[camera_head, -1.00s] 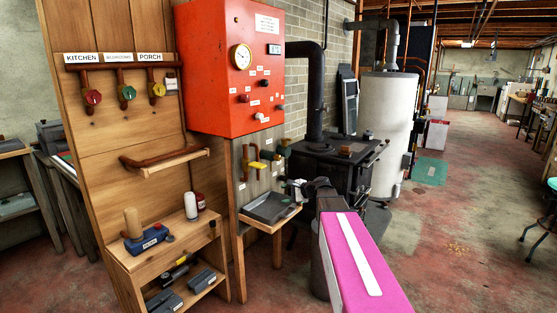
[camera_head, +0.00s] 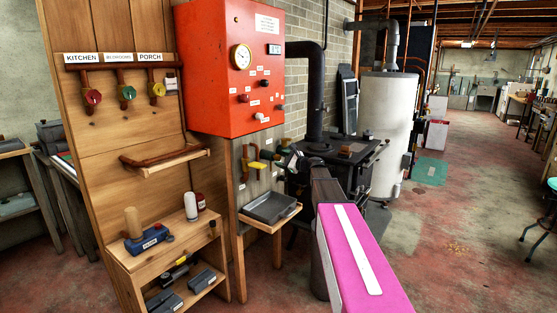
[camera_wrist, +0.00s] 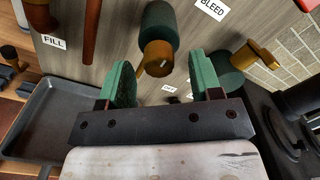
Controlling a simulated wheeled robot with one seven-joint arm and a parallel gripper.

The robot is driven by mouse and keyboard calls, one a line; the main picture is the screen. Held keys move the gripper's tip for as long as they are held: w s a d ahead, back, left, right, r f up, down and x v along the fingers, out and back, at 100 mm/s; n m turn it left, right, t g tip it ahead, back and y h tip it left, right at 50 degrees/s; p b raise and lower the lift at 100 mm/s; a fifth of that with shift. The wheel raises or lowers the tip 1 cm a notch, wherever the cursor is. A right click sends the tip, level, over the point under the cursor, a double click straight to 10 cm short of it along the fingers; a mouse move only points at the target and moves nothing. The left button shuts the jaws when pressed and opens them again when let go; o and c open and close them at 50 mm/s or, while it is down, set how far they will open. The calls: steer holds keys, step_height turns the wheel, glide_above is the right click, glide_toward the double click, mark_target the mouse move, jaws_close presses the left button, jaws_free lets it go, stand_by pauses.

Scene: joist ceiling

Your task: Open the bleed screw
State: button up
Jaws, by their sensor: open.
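In the wrist view a brass piece with a slotted end (camera_wrist: 158,56) sticks out of a dark green cylinder (camera_wrist: 159,25) on the grey panel. A white BLEED label (camera_wrist: 213,8) is above and right of it. A second green fitting with a brass part (camera_wrist: 256,55) is farther right; I cannot tell for certain which one the label names. My gripper (camera_wrist: 160,78) is open and empty, with green pads on either side of the slotted piece in the picture and no visible contact.
A dark tray (camera_wrist: 40,120) on a wooden stand lies below the panel at left, under a FILL label (camera_wrist: 54,41). The orange-red cabinet (camera_head: 232,65) hangs above. A black stove (camera_head: 355,165) stands close on the right.

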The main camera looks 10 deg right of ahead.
steer(key=shift+x, duration=1.25)
steer(key=c, duration=0.9)
steer(key=shift+c, duration=0.2)
steer(key=shift+n, duration=0.4)
steer(key=n, duration=0.5)
steer(key=shift+n, duration=0.4)
steer(key=n, duration=0.3)
steer(key=shift+n, duration=2)
